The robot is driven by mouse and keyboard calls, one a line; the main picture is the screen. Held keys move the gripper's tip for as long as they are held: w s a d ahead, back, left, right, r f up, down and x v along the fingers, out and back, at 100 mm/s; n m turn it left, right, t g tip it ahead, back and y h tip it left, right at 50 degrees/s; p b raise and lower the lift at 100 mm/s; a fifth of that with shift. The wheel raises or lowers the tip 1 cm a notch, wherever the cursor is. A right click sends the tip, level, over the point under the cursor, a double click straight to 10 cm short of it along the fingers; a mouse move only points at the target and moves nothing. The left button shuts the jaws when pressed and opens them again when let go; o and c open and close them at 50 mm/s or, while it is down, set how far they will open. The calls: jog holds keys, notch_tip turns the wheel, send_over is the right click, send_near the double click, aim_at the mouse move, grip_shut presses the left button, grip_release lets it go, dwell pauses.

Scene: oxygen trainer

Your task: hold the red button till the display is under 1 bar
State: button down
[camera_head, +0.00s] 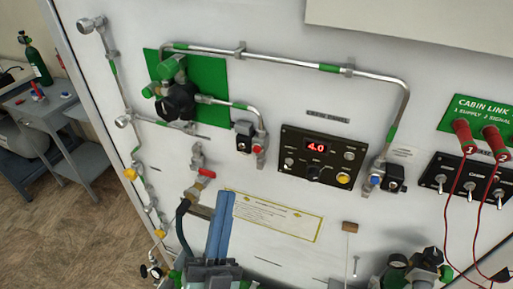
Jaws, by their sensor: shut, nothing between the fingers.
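The red button (258,149) is a small red knob beside a black box at the end of the pipe, left of the black control panel. The display (316,147) on that panel reads 4.0 in red digits. My gripper (222,194) comes up from the bottom edge, its two long blue fingers side by side and shut with nothing between them. The fingertips show below and left of the red button, apart from it in the picture. The depth between fingertips and board is hard to judge.
A red-handled valve (206,172) and a dark hose (182,228) are close left of my fingers. A yellow-bordered label (275,216) is to their right. The panel also has a yellow button (343,178); a blue knob (376,181) is right of it. Red leads (453,205) hang at far right.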

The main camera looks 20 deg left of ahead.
aim_at(257, 150)
jog(key=w+b, duration=0.2)
jog(key=w, duration=0.6)
jog(key=shift+w+d, duration=0.15)
jog(key=shift+w, duration=0.05)
dwell(1.8)
jog(key=shift+w+b, duration=0.4)
jog(key=shift+b, duration=0.15)
jog(key=shift+w+b, duration=0.3)
jog(key=shift+w, duration=0.1)
dwell(4.2)
